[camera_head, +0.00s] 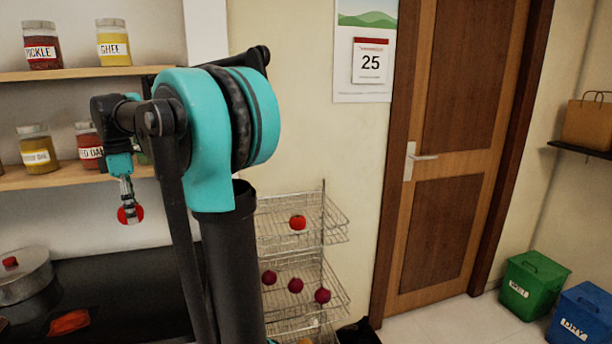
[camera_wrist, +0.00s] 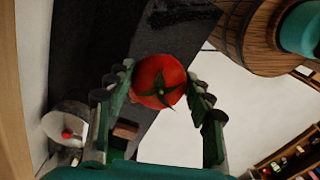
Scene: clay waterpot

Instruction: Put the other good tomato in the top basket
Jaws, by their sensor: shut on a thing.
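A red tomato with a green stem star (camera_wrist: 158,80) is between the fingers of my gripper (camera_wrist: 160,92) in the wrist view, and my gripper is shut on it. In the head view the held tomato (camera_head: 137,214) hangs below my gripper (camera_head: 130,212), in front of the shelf wall and above the dark counter. The wire rack's top basket (camera_head: 335,232) stands to the right, behind my arm, with one red tomato (camera_head: 298,222) in it. My arm hides the rack's left part.
The lower basket (camera_head: 335,298) holds several dark red round items. A dark counter (camera_head: 120,260) bears a metal pot (camera_head: 24,275) and a red item (camera_head: 69,322). Shelves with jars (camera_head: 114,42) are at left. A door (camera_head: 450,150) and green bin (camera_head: 533,285) are at right.

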